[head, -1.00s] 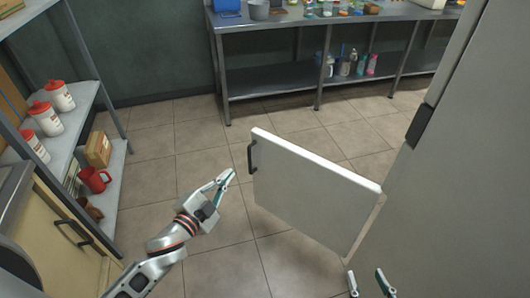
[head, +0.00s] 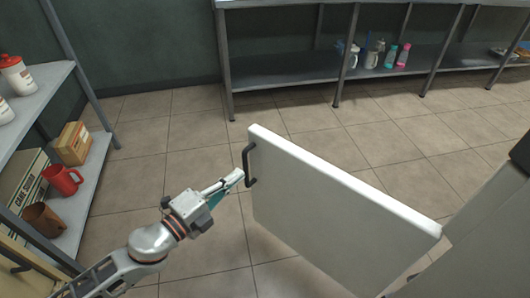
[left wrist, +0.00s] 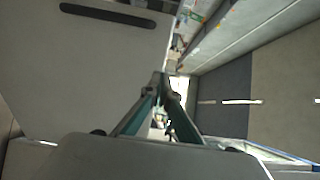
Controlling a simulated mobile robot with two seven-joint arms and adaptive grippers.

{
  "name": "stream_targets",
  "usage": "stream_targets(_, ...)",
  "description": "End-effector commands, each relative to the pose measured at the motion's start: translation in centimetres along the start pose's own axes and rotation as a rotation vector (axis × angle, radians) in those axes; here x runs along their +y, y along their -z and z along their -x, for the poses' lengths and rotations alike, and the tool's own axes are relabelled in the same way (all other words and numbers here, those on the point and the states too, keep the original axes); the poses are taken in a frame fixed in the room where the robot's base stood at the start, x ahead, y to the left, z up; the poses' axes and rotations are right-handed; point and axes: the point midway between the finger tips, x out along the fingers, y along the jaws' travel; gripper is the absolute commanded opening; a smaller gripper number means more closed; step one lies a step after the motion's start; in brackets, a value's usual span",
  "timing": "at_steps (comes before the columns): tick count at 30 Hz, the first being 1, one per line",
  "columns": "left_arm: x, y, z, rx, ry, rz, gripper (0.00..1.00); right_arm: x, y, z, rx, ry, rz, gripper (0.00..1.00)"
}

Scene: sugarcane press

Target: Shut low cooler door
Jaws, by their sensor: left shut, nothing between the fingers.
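The low cooler door (head: 325,215) is a thick white panel that stands swung open, out from the grey cooler body (head: 480,235) at the right. In the left wrist view, the shut fingers (left wrist: 165,85) point ahead, with a pale panel (left wrist: 95,75) bearing a dark bar at the left. My right gripper is not in view.
A shelf rack (head: 85,195) with a red mug (head: 63,180), a brown pot (head: 45,220) and boxes stands at the left. A steel table (head: 285,72) with bottles on its lower shelf is at the back. The tiled floor (head: 180,140) between is clear.

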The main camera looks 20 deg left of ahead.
Motion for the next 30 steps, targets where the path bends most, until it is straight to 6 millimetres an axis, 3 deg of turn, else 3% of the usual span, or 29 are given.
stream_targets(18, 0.1, -0.1, -9.7, -0.001, -0.001, 0.001, 0.0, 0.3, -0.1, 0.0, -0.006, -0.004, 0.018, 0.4)
stream_targets(30, 0.1, 0.0, -11.8, -0.001, -0.002, 0.003, 0.0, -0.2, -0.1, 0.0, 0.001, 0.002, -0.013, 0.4)
